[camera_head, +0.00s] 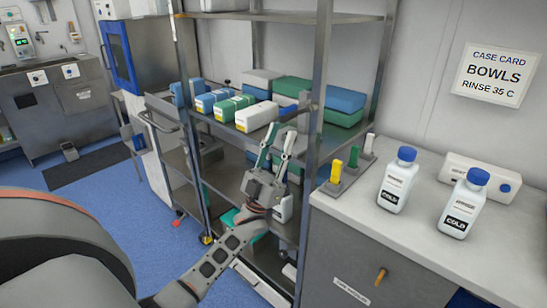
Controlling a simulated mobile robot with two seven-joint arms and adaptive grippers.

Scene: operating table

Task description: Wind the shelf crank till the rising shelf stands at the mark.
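My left gripper (279,135) reaches up from the bottom of the head view, in front of the metal rack (319,90). Its two fingers stand apart and I see nothing held between them. A grey shelf (225,132) of the rack carries several boxes behind and above the gripper. I cannot make out a crank for certain; a small grey part (304,101) sits by the rack post just beyond the fingers, but its shape is unclear. I cannot pick out the mark either. My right gripper is not in view.
A counter (420,242) at right holds two blue-capped bottles (397,181) (463,204), a white device (478,174) and small coloured upright pieces (336,172). Blue floor (150,240) is open at left.

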